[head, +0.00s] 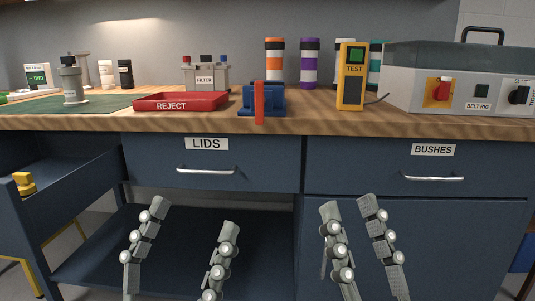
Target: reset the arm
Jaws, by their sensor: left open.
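My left gripper (194,217) is low in the head view, in front of the lower shelf and below the LIDS drawer (206,160). Its two grey fingers stand wide apart, with nothing between them. My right gripper (349,205) is in front of the cabinet below the BUSHES drawer (433,165). Its fingers point up with a narrower gap between the tips, and it is empty. Both grippers are below the bench top (330,124) and appear to touch nothing. The arms behind the fingers are out of view.
On the bench are a red REJECT tray (172,107), a blue fixture with an orange-red strip (262,103), a yellow TEST unit (352,90) and a belt rig (459,92). An open drawer (70,172) juts out at left.

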